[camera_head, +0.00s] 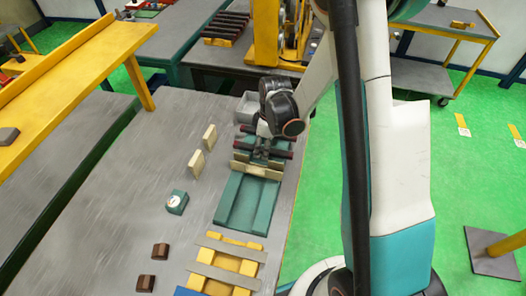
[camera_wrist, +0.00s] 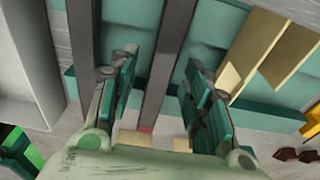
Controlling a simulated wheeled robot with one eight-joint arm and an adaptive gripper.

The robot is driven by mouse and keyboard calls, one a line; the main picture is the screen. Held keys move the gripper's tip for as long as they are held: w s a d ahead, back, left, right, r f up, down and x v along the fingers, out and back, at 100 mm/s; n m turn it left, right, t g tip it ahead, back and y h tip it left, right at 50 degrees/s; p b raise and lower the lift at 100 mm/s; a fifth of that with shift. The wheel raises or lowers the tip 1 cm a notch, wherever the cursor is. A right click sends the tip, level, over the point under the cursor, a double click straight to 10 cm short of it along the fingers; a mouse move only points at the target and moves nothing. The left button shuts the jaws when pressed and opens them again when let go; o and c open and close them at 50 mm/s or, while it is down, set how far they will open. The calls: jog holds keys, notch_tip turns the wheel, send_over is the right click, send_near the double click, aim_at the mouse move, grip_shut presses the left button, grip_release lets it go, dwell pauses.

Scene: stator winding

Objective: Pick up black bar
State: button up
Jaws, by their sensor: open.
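A black bar (camera_wrist: 168,60) runs lengthwise between the fingers of my gripper (camera_wrist: 160,78) in the wrist view. The fingers stand open on either side of it, with gaps to the bar. A second black bar (camera_wrist: 84,40) lies to the left, outside the left finger. Both lie across a teal fixture (camera_wrist: 208,45). In the head view my gripper (camera_head: 262,152) is over the far end of the teal fixture (camera_head: 226,205), where dark bar ends (camera_head: 284,154) show beside it. The wrist hides the bars' middles.
Cream plates (camera_head: 262,170) stand on the fixture just nearer than the bars, and two more cream plates (camera_head: 197,163) stand to the left. A grey bin (camera_head: 247,107) is just behind. A teal block with a dial (camera_head: 177,202) and brown blocks (camera_head: 160,251) lie left. Open tabletop lies between.

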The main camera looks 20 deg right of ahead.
jog(key=shift+f, duration=0.1)
jog(key=shift+c, duration=0.5)
grip_shut()
